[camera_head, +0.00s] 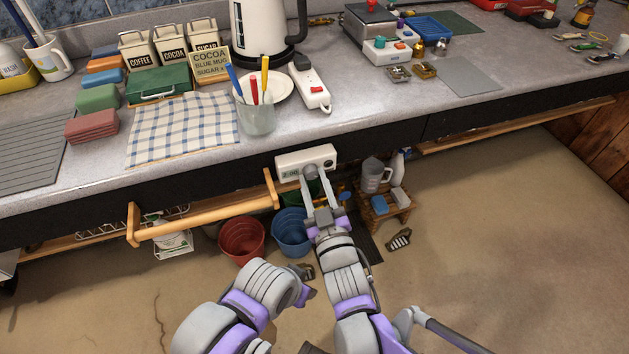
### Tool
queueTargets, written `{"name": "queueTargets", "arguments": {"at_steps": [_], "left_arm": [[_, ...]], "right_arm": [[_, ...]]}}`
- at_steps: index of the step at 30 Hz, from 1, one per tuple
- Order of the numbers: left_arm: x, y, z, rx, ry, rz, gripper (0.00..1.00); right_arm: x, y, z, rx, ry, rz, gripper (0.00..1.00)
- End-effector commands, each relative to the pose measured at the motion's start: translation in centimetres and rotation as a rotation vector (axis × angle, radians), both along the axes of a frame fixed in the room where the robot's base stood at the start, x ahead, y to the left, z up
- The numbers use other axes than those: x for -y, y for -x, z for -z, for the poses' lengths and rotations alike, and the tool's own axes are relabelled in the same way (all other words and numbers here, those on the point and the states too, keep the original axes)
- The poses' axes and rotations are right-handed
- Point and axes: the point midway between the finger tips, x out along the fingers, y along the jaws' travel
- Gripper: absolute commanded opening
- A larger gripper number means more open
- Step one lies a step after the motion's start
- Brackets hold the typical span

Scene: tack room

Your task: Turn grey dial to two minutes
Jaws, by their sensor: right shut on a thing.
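A white timer box (291,160) is mounted on the dark front edge of the counter. Its small display looks like 2:00, though the digits are tiny. The grey dial (310,172) is on the front of the box, partly covered by the fingers. My right gripper (317,180) reaches up to the box from below and is shut on the grey dial. My left arm is bent low in front, and its end (303,292) is near the floor area, away from the box. Its fingers do not show clearly.
A wooden rail (205,221) sticks out left of the timer. Red (242,240) and blue (291,232) buckets stand below. A wooden stool (384,208) with a jug is to the right. On the counter above are a pen cup (257,118), power strip (311,85) and checked cloth (182,128).

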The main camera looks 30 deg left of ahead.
Motion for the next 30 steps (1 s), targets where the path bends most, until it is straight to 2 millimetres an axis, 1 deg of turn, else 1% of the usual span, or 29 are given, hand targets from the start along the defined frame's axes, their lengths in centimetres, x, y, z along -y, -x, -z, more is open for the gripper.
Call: {"name": "queueTargets", "arguments": {"at_steps": [13,14,18,19,27,30], "left_arm": [[0.0,0.0,0.0,0.0,0.0,0.0,0.5],[0.0,0.0,0.0,0.0,0.0,0.0,0.5],[0.0,0.0,0.0,0.0,0.0,0.0,0.5],[0.0,0.0,0.0,0.0,0.0,0.0,0.5],[0.0,0.0,0.0,0.0,0.0,0.0,0.5],[0.0,0.0,-0.01,0.0,0.0,0.0,0.5]], "right_arm": [[0.0,0.0,0.0,-0.008,-0.007,0.0,0.0],[0.0,0.0,0.0,-0.008,-0.007,0.0,0.41],[0.01,-0.01,0.0,-0.007,-0.006,0.0,0.66],[0.01,-0.01,0.0,-0.007,-0.006,0.0,0.69],[0.05,0.03,0.0,-0.007,-0.006,0.0,0.69],[0.48,0.45,0.06,-0.007,-0.006,0.0,0.69]]}}
